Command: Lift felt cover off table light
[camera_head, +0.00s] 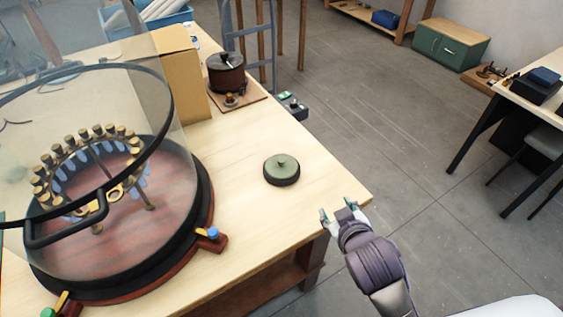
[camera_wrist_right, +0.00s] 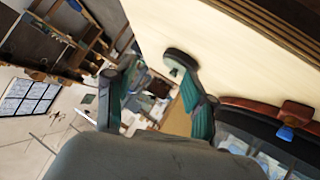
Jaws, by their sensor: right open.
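A small round sage-green piece with a central knob (camera_head: 282,168), dark around its base, sits on the pale wooden table near the right edge. It looks like the felt cover on the light; any lamp under it is hidden. It also shows in the right wrist view (camera_wrist_right: 179,59), partly behind one finger. My right gripper (camera_head: 338,212) is open and empty at the table's front right corner, apart from the cover and to its lower right. In the right wrist view, its two green fingers (camera_wrist_right: 155,72) are spread. My left gripper is not in view.
A large glass dome apparatus (camera_head: 190,262) on a dark red round base fills the table's left side. A cardboard box (camera_head: 180,75) and a dark pot (camera_head: 226,72) on a board stand behind. The tabletop (camera_head: 250,225) around the cover is clear. Open floor lies right.

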